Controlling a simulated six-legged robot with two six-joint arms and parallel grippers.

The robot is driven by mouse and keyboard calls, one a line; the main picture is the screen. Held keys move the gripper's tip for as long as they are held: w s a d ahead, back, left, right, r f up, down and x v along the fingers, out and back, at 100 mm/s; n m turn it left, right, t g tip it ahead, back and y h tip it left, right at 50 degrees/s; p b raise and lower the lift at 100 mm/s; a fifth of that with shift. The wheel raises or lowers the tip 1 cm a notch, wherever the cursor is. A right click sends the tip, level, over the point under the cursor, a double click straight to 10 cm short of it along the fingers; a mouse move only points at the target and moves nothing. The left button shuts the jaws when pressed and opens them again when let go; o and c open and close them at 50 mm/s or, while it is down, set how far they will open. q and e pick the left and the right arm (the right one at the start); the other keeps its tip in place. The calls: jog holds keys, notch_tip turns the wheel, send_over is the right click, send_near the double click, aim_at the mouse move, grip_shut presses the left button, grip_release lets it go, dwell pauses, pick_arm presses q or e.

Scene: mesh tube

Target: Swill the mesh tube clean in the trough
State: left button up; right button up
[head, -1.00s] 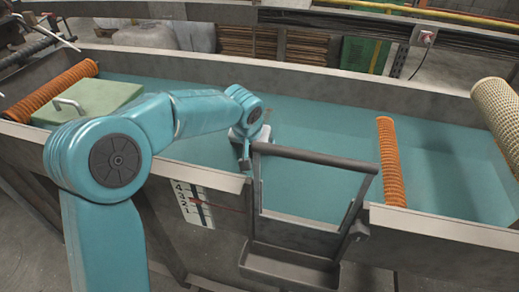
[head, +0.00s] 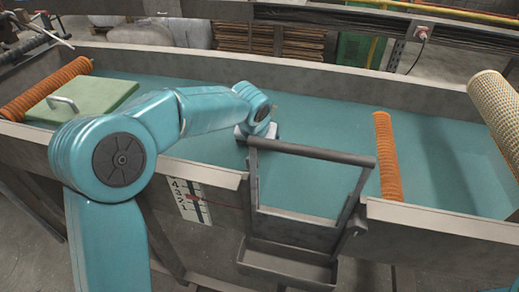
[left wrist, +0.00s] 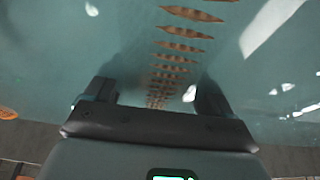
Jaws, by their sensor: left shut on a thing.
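My left gripper (head: 257,132) is low over the teal water of the trough (head: 330,85), just behind the grey metal frame at its front wall. In the left wrist view, its two dark fingers (left wrist: 157,95) stand on either side of a row of brown lens-shaped patches (left wrist: 178,47). These look like parts of the mesh tube breaking the water surface, with the rest under water. The gripper is shut on it. In the head view the held tube is almost wholly hidden; only a small bit may show beside the gripper. My right gripper is not in view.
Orange ribbed tubes lie across the trough at left (head: 48,88) and right (head: 387,155). A beige mesh tube (head: 497,110) rises at the right edge. The grey frame (head: 310,153) stands close in front of my gripper.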

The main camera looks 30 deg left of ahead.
pick_arm(q)
notch_tip(320, 180, up, 20)
jog(key=p, duration=1.5)
jog(key=shift+r+p, duration=0.15)
jog(key=shift+p, duration=0.15)
